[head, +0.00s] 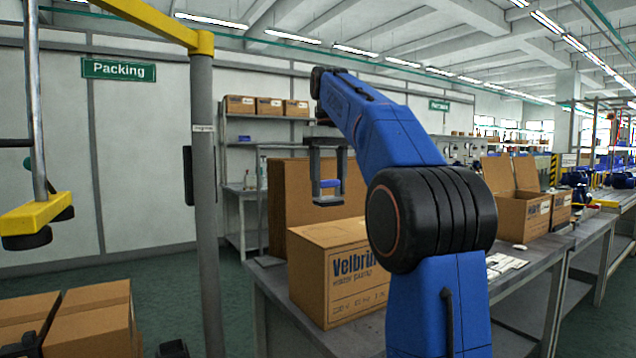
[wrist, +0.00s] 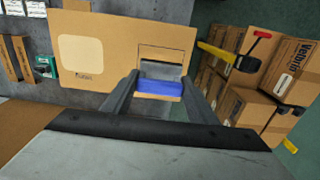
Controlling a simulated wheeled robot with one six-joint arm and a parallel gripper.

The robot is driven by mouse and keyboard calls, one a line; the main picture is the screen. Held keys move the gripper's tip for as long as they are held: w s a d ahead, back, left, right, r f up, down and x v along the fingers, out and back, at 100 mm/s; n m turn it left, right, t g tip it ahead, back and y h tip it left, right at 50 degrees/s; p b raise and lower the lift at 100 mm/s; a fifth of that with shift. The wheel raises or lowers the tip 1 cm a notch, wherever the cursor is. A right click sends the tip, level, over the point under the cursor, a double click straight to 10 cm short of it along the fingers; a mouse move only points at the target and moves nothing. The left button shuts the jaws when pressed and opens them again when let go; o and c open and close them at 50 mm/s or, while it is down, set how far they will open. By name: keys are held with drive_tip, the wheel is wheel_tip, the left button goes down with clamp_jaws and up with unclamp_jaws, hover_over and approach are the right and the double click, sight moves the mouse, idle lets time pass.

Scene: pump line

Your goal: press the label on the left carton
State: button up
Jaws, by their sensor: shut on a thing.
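My gripper (head: 328,185) is shut on a blue-handled block with a flat grey plate. This block also shows between my fingers in the wrist view (wrist: 160,87), in front of part of the outline. In the head view, the block appears above the carton top, apart from it.
A large brown carton (head: 290,190) stands behind the left carton. An open carton (head: 522,212) stands farther right on the bench (head: 535,268). More cartons (head: 85,320) sit low at left, by a grey post (head: 204,150) with a yellow arm. Shelves with boxes stand behind.

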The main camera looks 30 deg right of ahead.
drive_tip(key=shift+w+f, duration=0.1)
drive_tip(key=shift+w, duration=0.35)
drive_tip(key=shift+f, duration=3.4)
drive_tip(key=shift+s+f, duration=0.1)
drive_tip(key=shift+f, duration=0.4)
drive_tip(key=shift+r, duration=3.5)
